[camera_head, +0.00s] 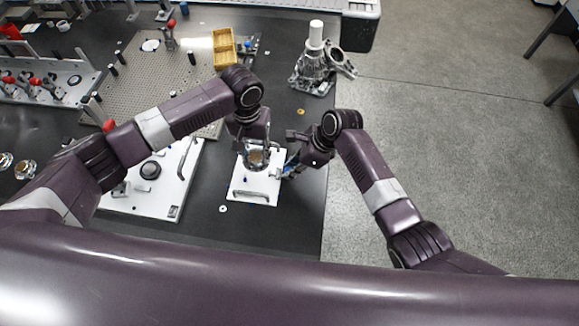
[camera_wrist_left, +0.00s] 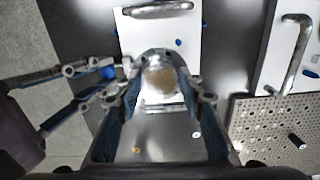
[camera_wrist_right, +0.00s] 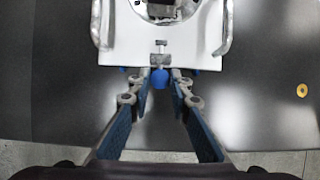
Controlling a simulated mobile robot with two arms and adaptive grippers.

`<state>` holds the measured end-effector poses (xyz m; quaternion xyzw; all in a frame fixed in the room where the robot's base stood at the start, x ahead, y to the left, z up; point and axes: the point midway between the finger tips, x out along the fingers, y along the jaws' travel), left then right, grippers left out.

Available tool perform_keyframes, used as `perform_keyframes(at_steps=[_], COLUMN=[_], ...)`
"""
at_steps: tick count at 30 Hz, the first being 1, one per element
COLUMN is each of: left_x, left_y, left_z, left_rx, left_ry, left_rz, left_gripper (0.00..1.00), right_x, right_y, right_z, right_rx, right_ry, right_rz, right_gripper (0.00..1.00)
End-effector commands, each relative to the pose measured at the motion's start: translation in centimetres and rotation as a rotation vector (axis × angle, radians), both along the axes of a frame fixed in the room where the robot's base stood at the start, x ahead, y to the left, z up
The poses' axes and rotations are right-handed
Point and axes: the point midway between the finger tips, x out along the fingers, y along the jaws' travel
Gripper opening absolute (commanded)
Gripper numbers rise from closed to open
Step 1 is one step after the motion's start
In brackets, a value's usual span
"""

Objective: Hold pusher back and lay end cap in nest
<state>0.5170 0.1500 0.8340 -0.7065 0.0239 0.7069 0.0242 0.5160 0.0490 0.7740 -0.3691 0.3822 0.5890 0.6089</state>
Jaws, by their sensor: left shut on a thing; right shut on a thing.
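The end cap (camera_wrist_left: 160,80), a round metal piece with a brownish face, is between the fingers of my left gripper (camera_wrist_left: 160,88), which is shut on it. It is over the white fixture plate (camera_wrist_left: 190,35) and hides the nest below, so I cannot tell whether it touches. My right gripper (camera_wrist_right: 160,82) is shut on the blue knob (camera_wrist_right: 160,77) of the pusher (camera_wrist_right: 160,50) at the plate's edge. Part of the round nest area (camera_wrist_right: 163,8) shows at the top of the right wrist view. In the head view both grippers meet over the plate (camera_head: 250,196).
The plate has metal handles (camera_wrist_right: 224,28) at its sides. A larger white plate (camera_head: 150,195) and a perforated board (camera_head: 150,80) lie to the left. The dark table is clear in front.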

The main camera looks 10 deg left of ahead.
Motion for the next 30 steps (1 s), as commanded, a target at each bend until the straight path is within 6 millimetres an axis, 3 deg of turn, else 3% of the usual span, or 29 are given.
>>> perform_keyframes(at_steps=[30], left_x=[0.0], left_y=[-0.1], left_z=[0.0], left_rx=[0.0], left_ry=[-0.001], left_rz=[0.0], left_gripper=[0.05], right_x=[-0.1], right_y=[-1.9], right_z=[-0.3], right_rx=[-0.008], right_ry=[0.002], right_rz=[-0.002], right_gripper=[0.01])
